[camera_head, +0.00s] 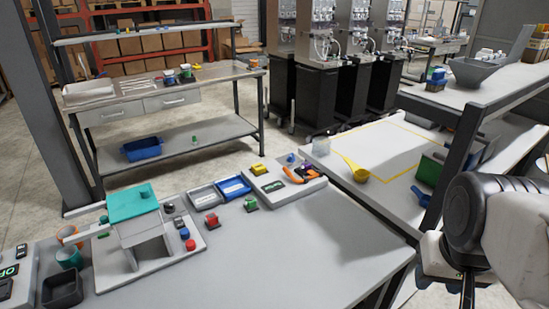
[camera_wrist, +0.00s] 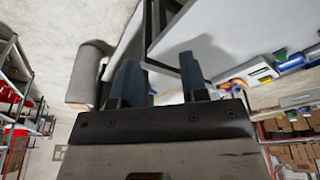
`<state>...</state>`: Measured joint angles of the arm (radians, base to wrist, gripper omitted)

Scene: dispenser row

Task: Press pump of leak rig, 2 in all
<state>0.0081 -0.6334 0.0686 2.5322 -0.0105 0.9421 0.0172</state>
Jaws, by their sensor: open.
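A teal-topped grey fixture (camera_head: 132,205) stands on a pale base plate at the left of the near table, with a red and a blue knob beside it. A second grey base (camera_head: 290,190) at the table's back edge carries a yellow block, an orange-and-black part and a small blue knob. I cannot tell which of these is the leak rig, nor pick out its pump. My gripper (camera_wrist: 162,78) is open and empty in the wrist view, its two fingers apart. In the head view my arm is at the far right, away from both fixtures; the fingertips are not clear there.
Grey and blue trays (camera_head: 234,188) and small red and green parts sit between the fixtures. A dark bin (camera_head: 62,289) stands at the near left. A yellow scoop (camera_head: 352,169) lies on the right-hand table. A shelf post (camera_head: 452,160) rises near my arm. The near table's right half is clear.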

